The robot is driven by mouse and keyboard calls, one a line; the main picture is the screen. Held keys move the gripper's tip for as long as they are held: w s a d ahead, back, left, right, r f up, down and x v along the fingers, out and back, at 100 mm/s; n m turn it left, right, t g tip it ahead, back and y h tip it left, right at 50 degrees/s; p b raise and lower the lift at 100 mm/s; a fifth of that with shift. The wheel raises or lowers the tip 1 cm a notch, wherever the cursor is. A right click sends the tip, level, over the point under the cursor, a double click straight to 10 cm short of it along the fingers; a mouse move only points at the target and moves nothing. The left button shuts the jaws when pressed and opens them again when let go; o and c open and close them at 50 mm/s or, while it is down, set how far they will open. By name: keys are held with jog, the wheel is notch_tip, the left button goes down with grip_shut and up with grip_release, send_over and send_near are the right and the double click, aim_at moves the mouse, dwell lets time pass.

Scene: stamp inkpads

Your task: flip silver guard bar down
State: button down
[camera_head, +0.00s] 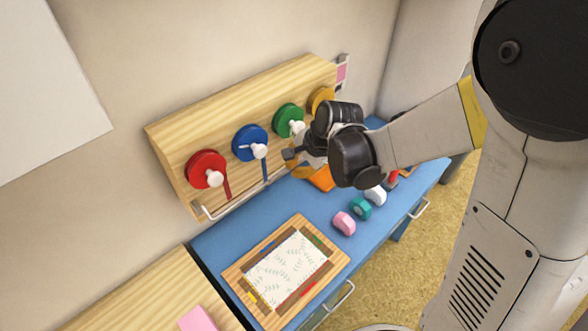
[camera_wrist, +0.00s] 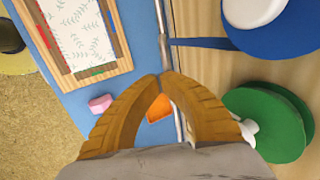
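The silver guard bar (camera_head: 238,205) runs along the lower front edge of the wooden rack (camera_head: 240,110), below the coloured discs. In the wrist view the bar (camera_wrist: 163,48) runs top to bottom past my fingertips. My gripper (camera_wrist: 165,75) has its tan fingertips drawn together right at the bar's line. In the head view my gripper (camera_head: 291,158) is at the right part of the rack's lower edge, partly hidden by my wrist. I cannot tell whether the tips touch the bar, and no object shows clearly between them.
Red (camera_head: 206,169), blue (camera_head: 250,142), green (camera_head: 288,120) and yellow (camera_head: 321,100) discs with white knobs sit on the rack. An orange object (camera_head: 322,178) lies below my gripper. Pink (camera_head: 344,222), teal (camera_head: 361,208) and white (camera_head: 376,195) pieces and a framed patterned sheet (camera_head: 285,268) lie on the blue table (camera_head: 228,238).

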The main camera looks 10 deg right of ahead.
notch_tip(320, 180, down, 7)
jog(key=w+t+y+b, duration=0.1)
jog(key=t+y+b, duration=0.2)
jog(key=b, duration=1)
jog(key=shift+w+a+t, duration=0.15)
jog(key=shift+a+t, duration=0.3)
jog(key=shift+t, duration=0.55)
